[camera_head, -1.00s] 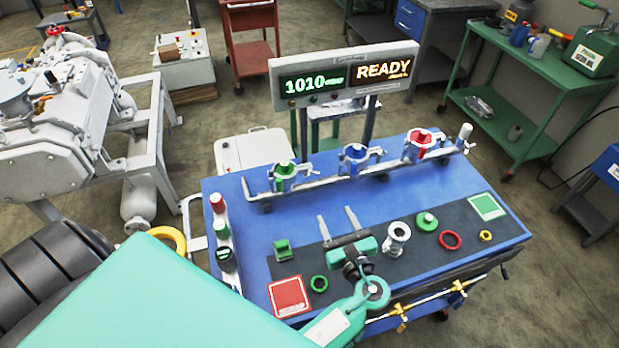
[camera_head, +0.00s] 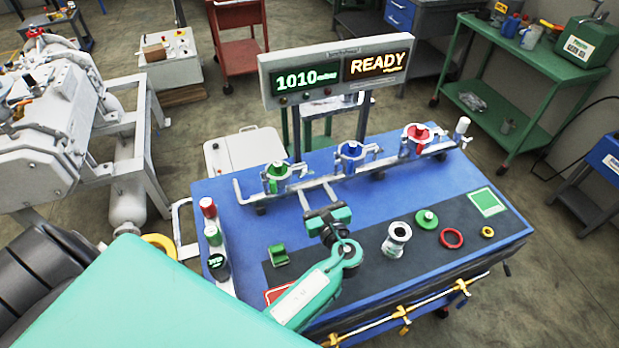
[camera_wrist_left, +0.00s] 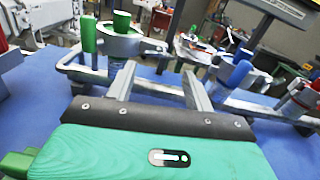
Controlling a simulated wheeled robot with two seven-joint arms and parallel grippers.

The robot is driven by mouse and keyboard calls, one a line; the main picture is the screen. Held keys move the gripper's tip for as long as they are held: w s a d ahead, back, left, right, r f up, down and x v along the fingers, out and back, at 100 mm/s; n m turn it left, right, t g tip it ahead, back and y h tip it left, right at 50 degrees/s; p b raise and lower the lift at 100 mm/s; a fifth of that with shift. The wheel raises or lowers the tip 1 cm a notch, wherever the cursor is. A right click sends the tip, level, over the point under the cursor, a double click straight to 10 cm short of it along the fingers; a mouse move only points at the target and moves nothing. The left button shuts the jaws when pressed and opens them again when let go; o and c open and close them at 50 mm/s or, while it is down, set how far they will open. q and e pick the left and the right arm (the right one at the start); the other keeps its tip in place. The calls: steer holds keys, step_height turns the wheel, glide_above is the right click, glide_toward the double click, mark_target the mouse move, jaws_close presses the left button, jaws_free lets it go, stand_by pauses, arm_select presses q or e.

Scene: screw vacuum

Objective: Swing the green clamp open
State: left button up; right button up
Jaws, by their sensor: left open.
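The green clamp (camera_head: 277,172) is the left one of three on the metal rail. It is a metal ring with a green cap and an upright green handle. In the left wrist view the green handle (camera_wrist_left: 88,34) stands at the upper left, left of the green cap (camera_wrist_left: 121,22). My left gripper (camera_head: 316,194) is open and empty, its fingers pointing at the rail just right of the green clamp and apart from it. In the left wrist view the two fingers (camera_wrist_left: 158,80) spread below the rail. My right gripper is not in view.
A blue clamp (camera_head: 352,152) and a red clamp (camera_head: 416,136) sit farther right on the rail. A display (camera_head: 340,74) reading READY stands behind. The dark mat (camera_head: 365,278) holds a green block (camera_head: 278,254), a metal fitting (camera_head: 397,238) and a red ring (camera_head: 452,238).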

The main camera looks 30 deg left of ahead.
mark_target(305, 173)
arm_select(q)
steer(key=shift+p+x, duration=0.45)
steer(key=shift+x, duration=1.8)
steer(key=c, duration=1.1)
